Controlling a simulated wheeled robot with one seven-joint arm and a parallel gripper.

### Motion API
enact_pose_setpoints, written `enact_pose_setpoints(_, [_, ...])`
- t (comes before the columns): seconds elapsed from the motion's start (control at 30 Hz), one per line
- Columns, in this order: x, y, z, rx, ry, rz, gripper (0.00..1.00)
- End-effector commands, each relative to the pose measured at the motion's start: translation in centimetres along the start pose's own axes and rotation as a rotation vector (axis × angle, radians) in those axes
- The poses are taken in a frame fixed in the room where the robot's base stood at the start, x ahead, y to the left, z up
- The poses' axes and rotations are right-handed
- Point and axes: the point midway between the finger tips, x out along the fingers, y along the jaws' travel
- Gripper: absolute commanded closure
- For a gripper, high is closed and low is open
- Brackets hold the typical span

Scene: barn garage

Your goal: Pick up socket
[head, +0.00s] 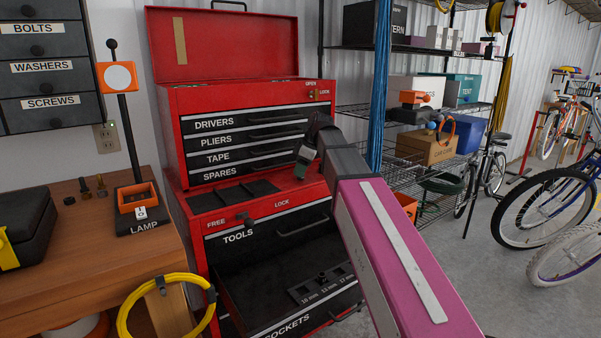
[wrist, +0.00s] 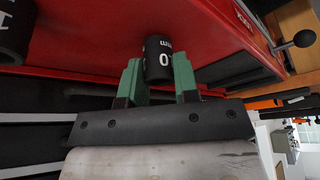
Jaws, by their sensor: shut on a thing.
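A black socket (wrist: 158,52) with white lettering, partly readable as 10 mm, sits between the two green fingertips of my gripper (wrist: 158,78) in the wrist view. The fingers are shut on its sides. In the head view my gripper (head: 304,162) is in front of the red tool chest, near the SPARES drawer; the held socket cannot be made out there. A second black socket (wrist: 15,38) shows at the left edge of the wrist view, partly cut off. In the head view a dark socket (head: 322,278) stands in the labelled socket holder (head: 301,294).
The lower drawer (head: 250,292) of the red chest (head: 165,40) is pulled out. A wooden bench (head: 75,245) with a lamp stand (head: 138,190) and a yellow cable coil (head: 130,320) is at left. Wire shelves (head: 400,155) and bicycles (head: 545,215) stand at right.

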Motion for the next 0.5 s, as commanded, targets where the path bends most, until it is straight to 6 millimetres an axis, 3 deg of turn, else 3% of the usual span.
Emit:
enact_pose_setpoints(0.27, [-3.2,0.1,-1.4,-0.002,0.001,0.002,1.00])
enact_pose_setpoints(0.5, [-5.2,-4.8,-4.8,-0.005,0.002,0.001,1.00])
